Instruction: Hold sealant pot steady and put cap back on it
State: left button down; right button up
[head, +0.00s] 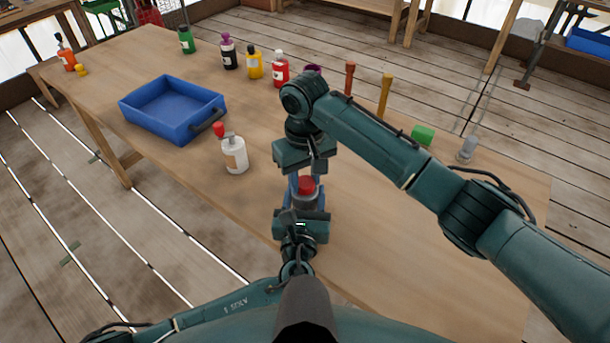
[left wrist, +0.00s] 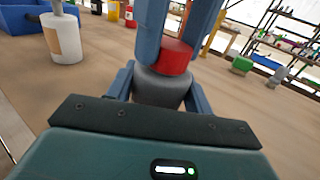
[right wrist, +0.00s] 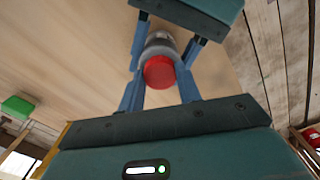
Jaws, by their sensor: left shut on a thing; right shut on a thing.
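The sealant pot (head: 307,202) is a dark grey round pot standing upright near the table's front edge. My left gripper (head: 305,208) is shut around its sides; the pot also shows between the left fingers in the left wrist view (left wrist: 162,88). The red cap (head: 306,184) is right at the top of the pot, in line with it; it also shows in the right wrist view (right wrist: 159,71). My right gripper (right wrist: 159,78) comes from above and is shut on the cap. The contact between cap and pot is partly hidden, so I cannot tell if it is fully seated.
A white bottle with a red top (head: 235,155) stands left of the pot, before a blue tray (head: 172,112). Several coloured bottles line the far edge. A green block (head: 423,135) and a grey piece (head: 467,150) are at the right. The table's right front is clear.

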jog(key=m, duration=0.5)
jog(key=shift+s+a, duration=0.1)
jog(key=m, duration=0.8)
pick_arm(q)
jog(key=shift+f, duration=0.1)
pick_arm(e)
jog(key=m, duration=1.1)
jog(key=o, duration=1)
